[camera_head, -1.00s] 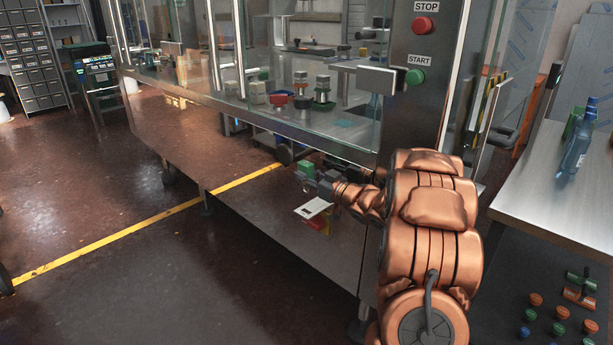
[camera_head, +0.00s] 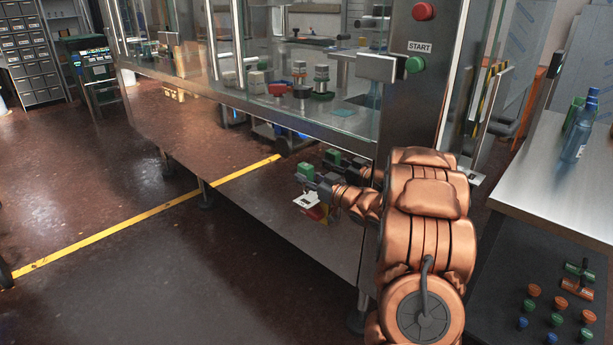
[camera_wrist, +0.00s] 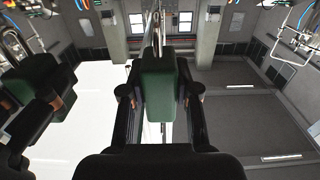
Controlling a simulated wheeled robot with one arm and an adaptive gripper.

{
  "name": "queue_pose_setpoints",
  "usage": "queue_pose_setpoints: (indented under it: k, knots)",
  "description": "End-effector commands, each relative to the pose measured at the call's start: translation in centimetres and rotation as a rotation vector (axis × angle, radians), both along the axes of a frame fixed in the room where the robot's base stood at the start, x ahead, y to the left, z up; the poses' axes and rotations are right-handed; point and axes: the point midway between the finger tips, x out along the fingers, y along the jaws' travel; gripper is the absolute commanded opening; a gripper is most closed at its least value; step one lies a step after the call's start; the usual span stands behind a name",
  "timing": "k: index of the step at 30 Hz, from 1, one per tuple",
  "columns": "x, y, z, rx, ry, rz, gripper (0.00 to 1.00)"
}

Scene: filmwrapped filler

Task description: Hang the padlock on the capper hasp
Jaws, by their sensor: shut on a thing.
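The padlock has a green block-like body and a thin metal shackle. In the wrist view the padlock (camera_wrist: 158,88) sits between the two dark fingers of my gripper (camera_wrist: 158,98), shackle pointing away from the palm. In the head view my gripper (camera_head: 318,183) holds the green padlock (camera_head: 305,172) low beside the machine's steel front panel. Just below it are a white card-like piece (camera_head: 306,205) and a red-and-yellow part (camera_head: 317,212) at the panel. I cannot make out the hasp itself; whether the shackle touches anything is unclear.
The shiny steel panel (camera_head: 270,205) mirrors my gripper and padlock close by. A green START button (camera_head: 414,64) and a red button (camera_head: 424,11) are on the post above. A steel table (camera_head: 540,160) with bottles stands at right. Open floor (camera_head: 110,190) lies left.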

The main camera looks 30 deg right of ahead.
Motion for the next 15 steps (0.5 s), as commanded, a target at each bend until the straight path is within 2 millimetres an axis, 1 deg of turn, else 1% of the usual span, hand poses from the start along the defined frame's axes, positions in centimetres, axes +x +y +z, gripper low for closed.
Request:
queue_pose_setpoints:
  k: [15]
  knots:
    - [0.0,0.0,-2.6,0.0,0.0,-0.001,0.0]
